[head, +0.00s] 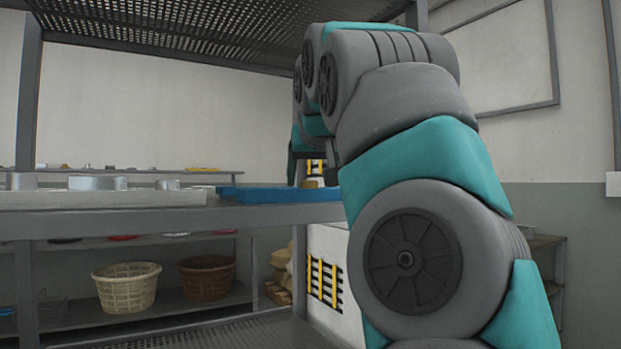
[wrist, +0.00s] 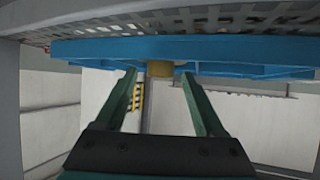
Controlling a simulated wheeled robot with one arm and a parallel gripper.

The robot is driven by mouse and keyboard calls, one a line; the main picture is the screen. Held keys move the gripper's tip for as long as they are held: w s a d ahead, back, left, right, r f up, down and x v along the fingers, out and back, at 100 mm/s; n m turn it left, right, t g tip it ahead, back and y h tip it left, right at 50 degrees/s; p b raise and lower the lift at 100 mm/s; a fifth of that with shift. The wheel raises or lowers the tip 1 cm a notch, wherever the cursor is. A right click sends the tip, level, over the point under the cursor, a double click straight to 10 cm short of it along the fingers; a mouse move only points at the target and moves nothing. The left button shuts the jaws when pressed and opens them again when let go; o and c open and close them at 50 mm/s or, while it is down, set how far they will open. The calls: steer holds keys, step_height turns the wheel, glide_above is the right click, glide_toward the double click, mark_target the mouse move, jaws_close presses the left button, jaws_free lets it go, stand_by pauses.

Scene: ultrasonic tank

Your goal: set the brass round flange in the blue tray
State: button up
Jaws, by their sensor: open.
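The blue tray (head: 265,194) lies on the shelf in the head view, partly hidden behind my arm. Its blue edge also spans the wrist view (wrist: 100,50). The brass round flange shows in the wrist view (wrist: 159,70) as a short yellow cylinder against the tray's edge, and as a small yellow patch at the tray in the head view (head: 311,184). My gripper (wrist: 159,76) is open. Its two dark green fingers stand apart on either side of the flange, with gaps visible. I cannot tell whether the flange rests fully on the tray floor.
A pale grey slab (head: 100,198) lies left of the tray, with a grey ring-like part (head: 97,183) by it. Small parts line a back ledge (head: 150,171). A cream basket (head: 127,286) and a brown basket (head: 207,278) stand below. A perforated shelf (head: 200,30) hangs overhead.

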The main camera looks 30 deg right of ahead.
steer(key=p+v, duration=0.1)
steer(key=v, duration=1)
steer(key=shift+s, duration=0.2)
